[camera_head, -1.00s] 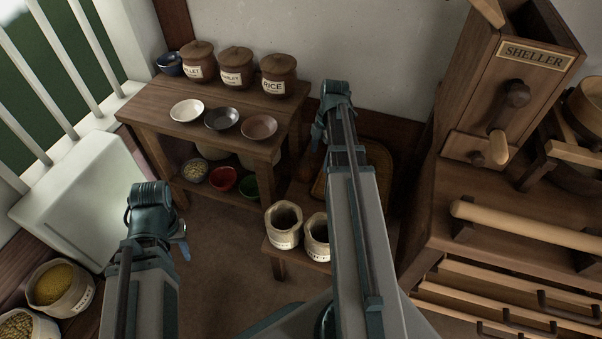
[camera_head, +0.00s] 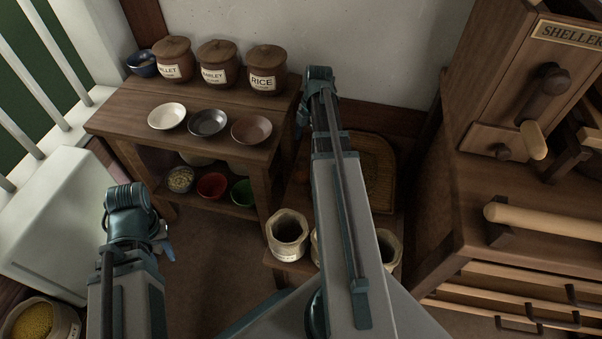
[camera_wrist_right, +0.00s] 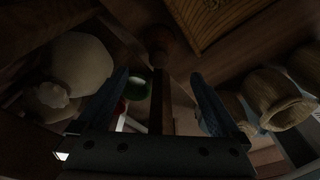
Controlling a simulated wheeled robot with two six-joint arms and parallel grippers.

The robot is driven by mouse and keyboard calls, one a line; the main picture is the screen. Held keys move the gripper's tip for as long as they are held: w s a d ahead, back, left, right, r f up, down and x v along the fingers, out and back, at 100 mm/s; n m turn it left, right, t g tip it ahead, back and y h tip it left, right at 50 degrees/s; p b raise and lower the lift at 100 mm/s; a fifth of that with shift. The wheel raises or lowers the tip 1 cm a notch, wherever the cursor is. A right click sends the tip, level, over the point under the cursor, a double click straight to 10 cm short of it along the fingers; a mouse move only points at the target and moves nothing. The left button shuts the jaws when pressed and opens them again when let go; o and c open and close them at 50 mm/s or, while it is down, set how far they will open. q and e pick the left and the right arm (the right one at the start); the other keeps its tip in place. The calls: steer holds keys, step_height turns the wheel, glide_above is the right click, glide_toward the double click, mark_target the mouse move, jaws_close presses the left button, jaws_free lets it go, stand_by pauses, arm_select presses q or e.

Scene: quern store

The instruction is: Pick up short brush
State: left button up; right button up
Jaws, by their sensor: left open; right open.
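I cannot make out the short brush for certain in either view. My right gripper (camera_wrist_right: 160,76) is open in the right wrist view, with its two blue fingers apart. A dark brown upright piece (camera_wrist_right: 157,100) shows between the fingers, with a rounded brown form at its top; I cannot tell whether it is a brush handle or a table leg. In the head view my right gripper (camera_head: 301,112) points down beside the right end of the small table, mostly hidden by its own wrist. My left gripper (camera_head: 166,246) is open and empty above the floor at the left.
The small table (camera_head: 110,118) holds lidded jars and three dishes, with bowls on its lower shelf. An open sack (camera_head: 288,232) and others stand on a low bench near my right arm. A woven tray (camera_head: 378,165) lies behind that arm. The sheller cabinet (camera_head: 440,220) stands right.

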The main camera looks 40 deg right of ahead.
mark_target(303, 158)
steer(key=f+b, duration=0.4)
steer(key=a+f+b, duration=0.1)
steer(key=f+b, duration=0.1)
steer(key=f, duration=0.1)
steer(key=shift+w, duration=0.1)
steer(key=f+b, duration=0.3)
steer(key=a+f+b, duration=0.1)
steer(key=f+b, duration=0.1)
steer(key=shift+w+f, duration=0.15)
steer(key=shift+c, duration=0.3)
steer(key=c, duration=1.3)
steer(key=shift+r, duration=0.2)
